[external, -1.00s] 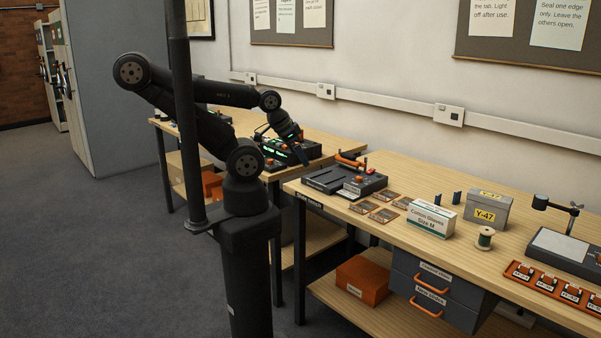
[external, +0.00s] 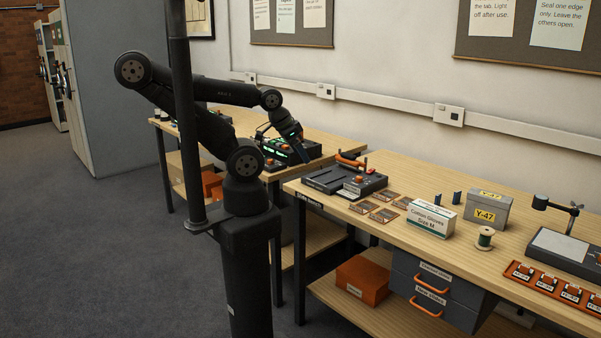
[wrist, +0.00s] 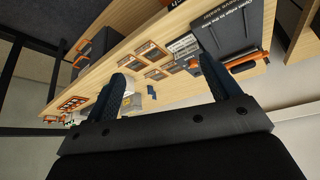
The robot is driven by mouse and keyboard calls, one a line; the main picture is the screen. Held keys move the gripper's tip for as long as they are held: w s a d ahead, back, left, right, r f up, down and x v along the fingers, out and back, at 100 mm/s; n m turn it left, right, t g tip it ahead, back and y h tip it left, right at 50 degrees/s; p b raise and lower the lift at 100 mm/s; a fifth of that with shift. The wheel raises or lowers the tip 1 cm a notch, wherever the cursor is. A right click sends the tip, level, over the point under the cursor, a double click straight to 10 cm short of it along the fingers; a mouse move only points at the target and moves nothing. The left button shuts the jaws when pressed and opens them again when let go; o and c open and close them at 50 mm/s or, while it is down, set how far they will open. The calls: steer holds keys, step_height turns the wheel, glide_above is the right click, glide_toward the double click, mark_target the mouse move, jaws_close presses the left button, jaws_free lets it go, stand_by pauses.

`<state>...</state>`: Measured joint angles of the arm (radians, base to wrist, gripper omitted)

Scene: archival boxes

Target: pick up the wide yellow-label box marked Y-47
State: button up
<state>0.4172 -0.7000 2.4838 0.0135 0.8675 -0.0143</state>
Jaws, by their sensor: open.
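The box marked Y-47 (external: 487,211) is grey with yellow labels on its front and top. It stands upright on the right-hand bench, behind and right of the white Cotton Gloves box (external: 431,219). My gripper (external: 305,157) is far to its left, above the right end of the other bench. In the wrist view my gripper (wrist: 166,95) shows two dark fingers set wide apart, open with nothing between them. I cannot make out the Y-47 box clearly in the wrist view; the left finger covers part of that area.
A dark slotted device (external: 330,180) with an orange handle stands at the bench's left end. Flat slides (external: 384,214), a thread spool (external: 485,238), small blue pieces (external: 456,197), an orange tray (external: 550,288) and a lamp stand (external: 541,203) surround the boxes. The wall rises behind.

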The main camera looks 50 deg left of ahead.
mark_target(488, 194)
steer(key=w+d+r+n+t+y, duration=0.1)
steer(key=w+d+r+t, duration=0.1)
steer(key=w+r, duration=0.65)
steer(key=w+d+r+t, duration=0.3)
steer(key=w+r, duration=0.2)
steer(key=w, duration=0.6)
steer(key=w+d+r+m+t+h, duration=0.25)
steer(key=w+d, duration=0.55)
steer(key=w, duration=0.4)
steer(key=w+d+f+m+g+h, duration=0.3)
steer(key=w+d+f+m+h, duration=0.25)
steer(key=w+d, duration=0.45)
steer(key=s+d+f+m+g+h, duration=0.1)
steer(key=d+f+m+g+h, duration=0.1)
steer(key=d+f+g, duration=0.45)
steer(key=s+d+f+m+g+h, duration=0.1)
steer(key=d+f+m+g+h, duration=0.15)
steer(key=f, duration=0.65)
steer(key=shift+m+t, duration=0.25)
steer(key=shift+t, duration=0.2)
steer(key=x, duration=1.7)
steer(key=shift+w+d+f, duration=0.1)
steer(key=shift+d+f, duration=0.15)
steer(key=shift+d, duration=0.05)
